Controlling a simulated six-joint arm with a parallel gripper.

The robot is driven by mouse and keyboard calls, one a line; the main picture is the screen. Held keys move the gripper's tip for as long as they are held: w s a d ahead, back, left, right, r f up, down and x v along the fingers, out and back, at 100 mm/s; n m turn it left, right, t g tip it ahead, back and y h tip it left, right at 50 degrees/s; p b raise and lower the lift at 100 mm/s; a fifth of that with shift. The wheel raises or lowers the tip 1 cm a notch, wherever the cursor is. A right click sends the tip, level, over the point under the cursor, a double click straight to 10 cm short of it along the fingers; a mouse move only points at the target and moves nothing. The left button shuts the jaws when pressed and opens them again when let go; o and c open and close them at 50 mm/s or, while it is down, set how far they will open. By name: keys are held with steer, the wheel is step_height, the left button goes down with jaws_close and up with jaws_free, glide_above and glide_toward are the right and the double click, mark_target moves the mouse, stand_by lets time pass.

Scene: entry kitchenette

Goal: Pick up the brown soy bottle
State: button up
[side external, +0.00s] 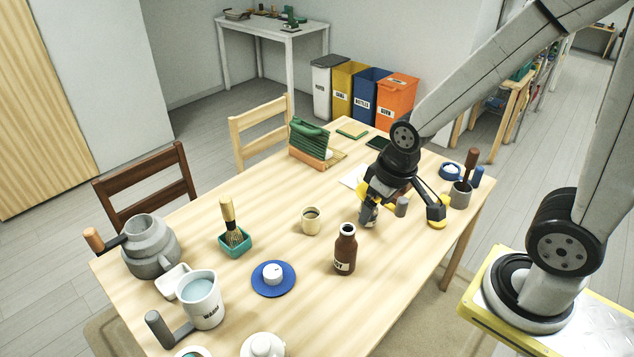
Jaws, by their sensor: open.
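The brown soy bottle (345,252) stands upright on the wooden table, with an open pale-rimmed mouth and a light label that is partly turned away. My gripper (401,216) is open, low over the table behind and to the right of the bottle, apart from it. One yellow-padded finger is at the left and the other at the right. A small grey item with a label (370,217) shows at the left finger; I cannot tell if they touch. Something brown behind the gripper is mostly hidden.
A beige cup (311,221) stands left of the bottle. A blue saucer (273,291) with a white lidded item is nearer the front. A white mug (201,300), grey pot (150,248) and teal whisk holder (235,245) stand farther left. A grey cup (460,196) is right. Table right of the bottle is clear.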

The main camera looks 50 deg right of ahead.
steer(key=w+v, duration=0.1)
steer(key=v, duration=0.4)
steer(key=w+d+f+n+t+y, duration=0.2)
steer(key=w+d+n+t, duration=0.3)
steer(key=w+d+t, duration=0.55)
steer(key=s+r+n+y, duration=0.25)
steer(key=s+y, duration=0.35)
steer(key=y, duration=0.4)
glide_toward(346, 249)
step_height(346, 249, up, 3)
steer(key=w, duration=0.3)
steer(key=shift+s+d+n+t, duration=0.1)
steer(key=shift+d+n+t, duration=0.05)
steer(key=shift+n+t, duration=0.15)
steer(key=shift+x, duration=1.3)
